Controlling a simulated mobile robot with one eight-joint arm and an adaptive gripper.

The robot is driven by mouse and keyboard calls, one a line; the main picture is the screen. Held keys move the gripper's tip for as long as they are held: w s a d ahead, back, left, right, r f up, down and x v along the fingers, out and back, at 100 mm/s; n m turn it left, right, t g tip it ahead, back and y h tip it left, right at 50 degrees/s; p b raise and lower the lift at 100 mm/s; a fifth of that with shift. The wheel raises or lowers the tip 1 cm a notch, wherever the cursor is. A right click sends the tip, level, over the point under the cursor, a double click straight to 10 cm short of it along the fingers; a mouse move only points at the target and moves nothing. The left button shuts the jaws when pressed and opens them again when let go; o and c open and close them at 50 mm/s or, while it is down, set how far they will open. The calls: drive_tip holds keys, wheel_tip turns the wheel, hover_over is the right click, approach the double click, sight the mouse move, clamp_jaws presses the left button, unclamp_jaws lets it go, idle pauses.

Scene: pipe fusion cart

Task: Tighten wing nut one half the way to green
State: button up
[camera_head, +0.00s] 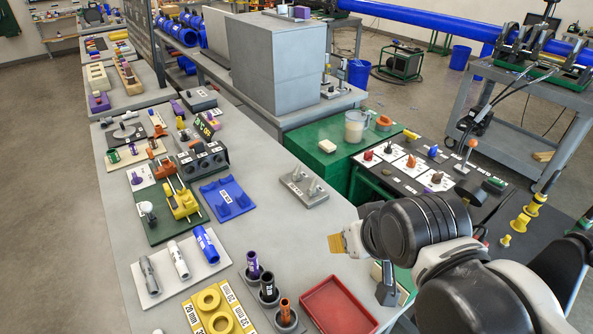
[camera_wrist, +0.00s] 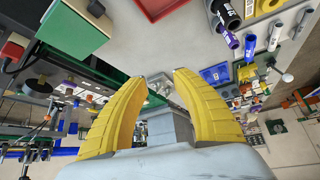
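A grey plate (camera_head: 290,190) with two small grey upright knobs, which look like wing nuts, lies on the right part of the long grey bench. The left knob (camera_head: 297,176) and the right knob (camera_head: 314,187) stand side by side. Which one is wing nut one, and any green mark on them, is too small to tell. My gripper (camera_head: 340,243) is in front of the plate and to its right, apart from it. Its yellow fingers are spread with nothing held between them in the wrist view (camera_wrist: 160,80). A small grey shape shows beyond the fingertips there, not clear.
A red tray (camera_head: 340,306) lies at the front right of the bench. A blue holder (camera_head: 228,199) and a white board with tubes (camera_head: 180,268) lie to the left. A large grey box (camera_head: 280,65) stands behind. The bench around the plate is clear.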

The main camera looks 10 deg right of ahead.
drive_tip(key=w+r+m+g, duration=0.1)
drive_tip(key=w+r, duration=0.4)
drive_tip(key=w, duration=0.5)
drive_tip(key=m+g+h, duration=0.2)
drive_tip(key=m, duration=0.2)
hover_over(297, 169)
drive_tip(key=s+a, duration=0.2)
drive_tip(key=s, duration=0.2)
wheel_tip(297, 169, down, 12)
drive_tip(key=f, duration=0.1)
drive_tip(key=b+x, duration=0.1)
drive_tip(key=x, duration=0.4)
drive_tip(key=b+x, duration=0.2)
drive_tip(key=x, duration=0.4)
drive_tip(key=shift+w+d+r+b, duration=0.1)
drive_tip(key=shift+w+b, duration=0.15)
drive_tip(key=shift+b, duration=0.05)
clamp_jaws()
